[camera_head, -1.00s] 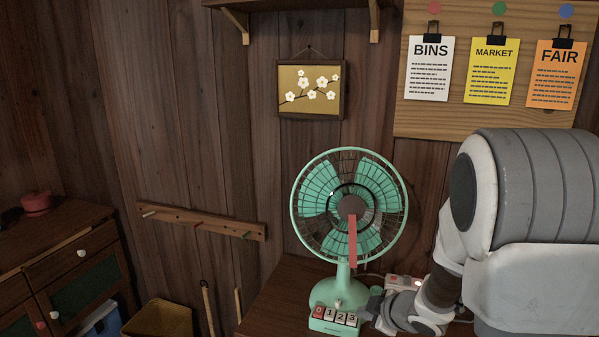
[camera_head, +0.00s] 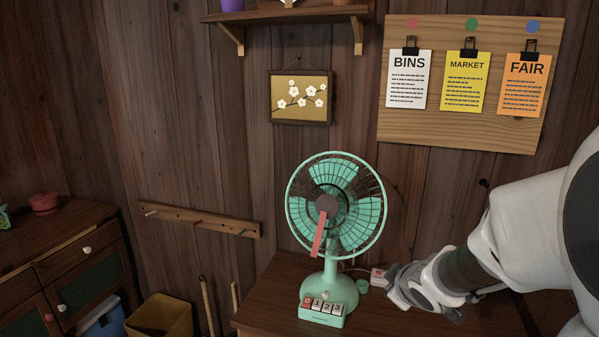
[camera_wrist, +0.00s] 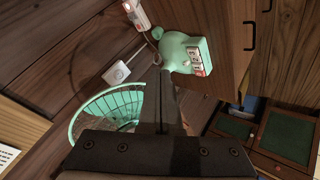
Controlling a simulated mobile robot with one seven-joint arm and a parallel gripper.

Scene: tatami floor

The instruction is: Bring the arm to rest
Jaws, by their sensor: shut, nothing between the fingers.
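My arm reaches in from the right in the head view, with my gripper (camera_head: 394,287) low over the wooden table, just right of the fan. In the wrist view my gripper (camera_wrist: 160,78) shows its two dark fingers together, with nothing between them. The mint-green fan (camera_head: 335,205) stands upright on the table, with a red ribbon on its front and numbered keys on its base. In the wrist view the fan's base (camera_wrist: 180,50) and part of its cage show beyond the fingers. I cannot tell the exact gap between gripper and fan.
A small white device with a red switch (camera_head: 378,275) lies beside my gripper, with a cord. A peg rail (camera_head: 200,220), a framed picture (camera_head: 301,97) and a notice board (camera_head: 462,130) hang on the wall. A yellowish bin (camera_head: 160,316) and a cabinet (camera_head: 60,250) stand left.

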